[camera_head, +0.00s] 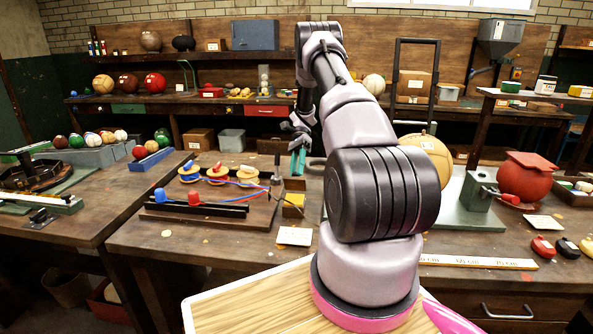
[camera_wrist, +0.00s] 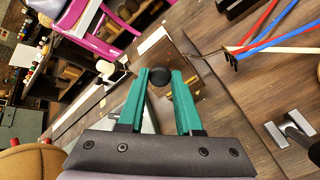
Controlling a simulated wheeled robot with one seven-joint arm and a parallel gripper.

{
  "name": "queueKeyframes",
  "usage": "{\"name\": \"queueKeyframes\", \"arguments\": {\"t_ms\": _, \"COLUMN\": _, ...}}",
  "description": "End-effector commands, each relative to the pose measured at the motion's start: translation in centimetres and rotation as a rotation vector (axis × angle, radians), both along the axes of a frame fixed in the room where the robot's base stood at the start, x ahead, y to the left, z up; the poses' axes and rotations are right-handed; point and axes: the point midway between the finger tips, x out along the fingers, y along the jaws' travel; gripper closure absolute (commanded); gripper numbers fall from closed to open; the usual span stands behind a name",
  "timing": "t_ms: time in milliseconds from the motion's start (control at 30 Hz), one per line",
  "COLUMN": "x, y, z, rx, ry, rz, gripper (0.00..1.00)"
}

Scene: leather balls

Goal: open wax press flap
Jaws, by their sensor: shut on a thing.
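My gripper (camera_head: 298,162) has teal fingers and is over the middle bench, just above a small box (camera_head: 292,211) with a yellow block inside. This box seems to be the wax press. A brown panel (camera_head: 294,184) stands up at its back edge, apparently the flap; its exact angle is hard to tell. In the wrist view, a round black knob (camera_wrist: 158,76) sits between the tips of my gripper (camera_wrist: 160,82), which is shut on it. What the knob is fixed to is largely hidden by the fingers.
A board (camera_head: 240,212) with red and blue cords and yellow discs lies left of the box. A white card (camera_head: 295,236) lies in front. A green press (camera_head: 478,190) and a red ball (camera_head: 525,178) stand right. My arm hides part of the bench.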

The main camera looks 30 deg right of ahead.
Motion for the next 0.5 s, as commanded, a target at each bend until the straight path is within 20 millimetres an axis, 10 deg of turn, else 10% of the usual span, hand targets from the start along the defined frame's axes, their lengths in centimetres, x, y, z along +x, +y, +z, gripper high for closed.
{"name": "queueKeyframes", "arguments": {"t_ms": 500, "x": 0.58, "y": -0.41, "z": -0.81, "rx": 0.128, "ry": 0.188, "rz": 0.0, "gripper": 1.0}}
